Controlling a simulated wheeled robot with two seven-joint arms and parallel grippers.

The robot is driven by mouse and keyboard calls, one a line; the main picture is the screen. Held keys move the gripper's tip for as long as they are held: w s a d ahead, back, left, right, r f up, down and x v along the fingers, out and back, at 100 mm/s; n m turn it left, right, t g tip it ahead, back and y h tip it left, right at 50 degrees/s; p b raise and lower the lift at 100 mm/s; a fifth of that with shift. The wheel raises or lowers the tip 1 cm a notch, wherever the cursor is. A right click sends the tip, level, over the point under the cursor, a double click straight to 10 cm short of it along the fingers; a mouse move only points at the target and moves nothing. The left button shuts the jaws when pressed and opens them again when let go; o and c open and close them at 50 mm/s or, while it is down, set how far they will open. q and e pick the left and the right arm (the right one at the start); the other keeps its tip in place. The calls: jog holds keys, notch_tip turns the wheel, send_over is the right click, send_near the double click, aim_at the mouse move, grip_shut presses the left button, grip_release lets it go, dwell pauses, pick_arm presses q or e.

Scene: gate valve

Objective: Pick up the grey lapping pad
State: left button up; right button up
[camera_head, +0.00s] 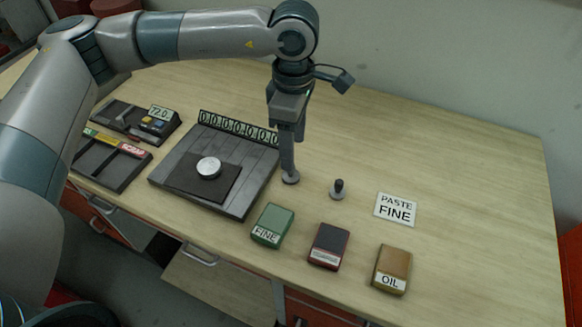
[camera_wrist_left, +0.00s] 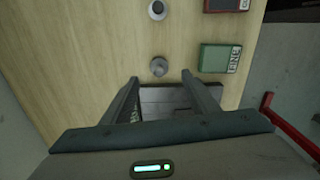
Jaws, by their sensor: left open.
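A small round grey pad (camera_head: 291,179) stands on the wooden bench just right of the dark slatted plate. In the wrist view the grey pad (camera_wrist_left: 159,68) shows as a disc with a raised middle, just beyond the gap between my fingertips. My left gripper (camera_head: 289,165) points down right at the pad, its fingers partly hiding it. In the wrist view my left gripper (camera_wrist_left: 160,78) is open, with nothing between its fingers. I cannot tell whether a finger touches the pad. A second round piece with a black knob (camera_head: 338,187) stands to the right. My right gripper is not in view.
The slatted plate (camera_head: 240,199) carries a silver disc (camera_head: 209,167) on a dark square. Green FINE (camera_head: 273,223), dark-red (camera_head: 329,244) and tan OIL (camera_head: 393,267) blocks line the front. A PASTE FINE card (camera_head: 395,209) lies right. The bench's back right is clear.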

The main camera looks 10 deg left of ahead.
aim_at(290, 178)
pick_arm(q)
jog(key=shift+f+p, duration=0.4)
jog(key=shift+f, duration=1.2)
jog(key=shift+a+f+p, duration=0.2)
jog(key=shift+f+p, duration=0.45)
jog(key=shift+p, duration=0.25)
notch_tip(290, 178, down, 3)
jog(key=shift+w+a+r+p, duration=0.1)
jog(key=shift+p, duration=0.75)
jog(key=shift+f, duration=0.55)
jog(key=c, duration=1.2)
